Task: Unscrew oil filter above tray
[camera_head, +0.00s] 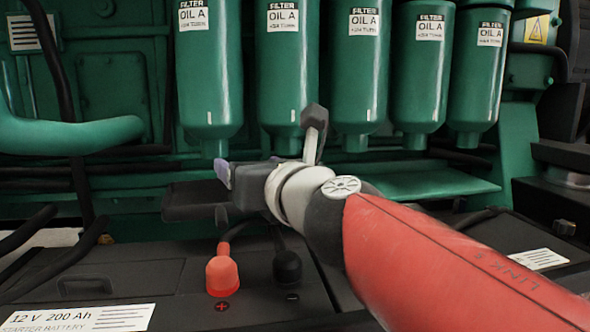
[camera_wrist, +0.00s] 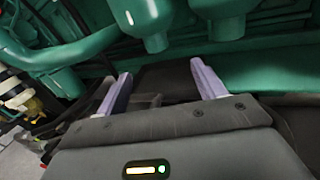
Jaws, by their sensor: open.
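Several green oil filters hang in a row along the top, labelled "FILTER OIL A": the leftmost filter (camera_head: 208,85), the second (camera_head: 285,75), the third (camera_head: 357,80), the fourth (camera_head: 421,85) and the fifth (camera_head: 478,85). My gripper (camera_head: 223,180) is just below the lower end of the leftmost filter. In the wrist view my gripper (camera_wrist: 162,80) has its two purple fingers wide apart with nothing held between them. Two filter bottoms show above the fingers. A dark flat tray-like plate (camera_head: 185,203) lies behind and below my gripper, partly hidden by it.
A black starter battery (camera_head: 120,285) with a red terminal cap (camera_head: 222,275) and a black cap (camera_head: 287,267) stands in front, below my gripper. A green ledge (camera_head: 430,185) lies right, under the other filters. A thick green pipe (camera_head: 65,133) is at left.

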